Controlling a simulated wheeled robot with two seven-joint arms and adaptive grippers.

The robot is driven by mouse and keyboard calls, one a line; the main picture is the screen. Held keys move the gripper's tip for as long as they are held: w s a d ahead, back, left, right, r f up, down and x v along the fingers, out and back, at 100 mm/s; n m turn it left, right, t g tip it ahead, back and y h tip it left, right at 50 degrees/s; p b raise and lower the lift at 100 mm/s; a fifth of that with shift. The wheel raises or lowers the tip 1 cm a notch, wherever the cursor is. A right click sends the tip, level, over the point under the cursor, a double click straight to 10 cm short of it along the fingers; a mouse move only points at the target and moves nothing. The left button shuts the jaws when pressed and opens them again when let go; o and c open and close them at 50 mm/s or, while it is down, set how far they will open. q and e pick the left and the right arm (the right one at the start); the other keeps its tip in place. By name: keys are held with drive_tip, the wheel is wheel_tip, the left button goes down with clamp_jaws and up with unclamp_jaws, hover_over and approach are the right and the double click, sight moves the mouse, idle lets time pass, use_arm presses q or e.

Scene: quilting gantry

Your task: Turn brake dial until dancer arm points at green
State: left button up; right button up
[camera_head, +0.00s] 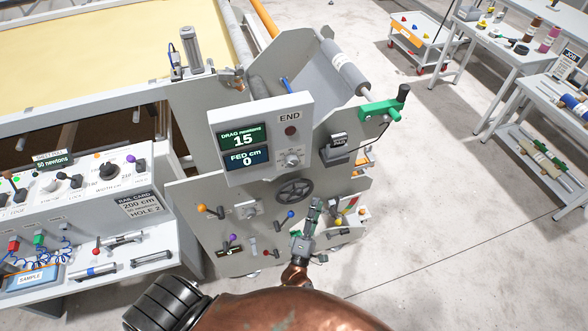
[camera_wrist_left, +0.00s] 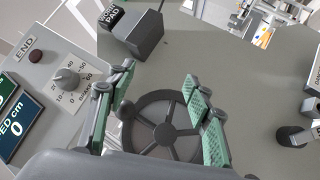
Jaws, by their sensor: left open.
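The brake dial (camera_head: 292,158) is a small grey knob on the END box, below a dark red button. In the left wrist view the brake dial (camera_wrist_left: 66,80) has a numbered white scale around it; its exact setting is hard to read. My left gripper (camera_head: 313,222) is open and empty in front of the side plate, below and right of the dial. In the left wrist view its fingers (camera_wrist_left: 160,112) stand apart over a dark spoked handwheel (camera_wrist_left: 160,132); I cannot tell whether they touch it. I cannot make out the dancer arm or its green mark.
The END box's displays (camera_head: 245,147) read drag 15 newtons and fed 0 cm. Coloured levers (camera_head: 211,211) and a green crank (camera_head: 383,110) stand around the plate. A control desk (camera_head: 90,185) is at left. Open floor (camera_head: 460,200) lies at right.

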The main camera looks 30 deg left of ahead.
use_arm(q)
wheel_tip(320, 180, up, 7)
drive_tip(key=s+a+n+y, duration=0.1)
drive_tip(key=s+n+y, duration=0.1)
drive_tip(key=n+y, duration=0.4)
drive_tip(key=n+g+y, duration=0.4)
drive_tip(key=n+g, duration=0.2)
drive_tip(key=n, duration=0.8)
approach(293, 165)
drive_tip(key=p+x, duration=0.1)
drive_tip(key=x, duration=0.7)
drive_tip(key=shift+w+a+r+p, duration=0.2)
drive_tip(key=shift+a+r+p, duration=0.05)
drive_tip(key=shift+a+p, duration=0.05)
drive_tip(key=shift+c, duration=0.6)
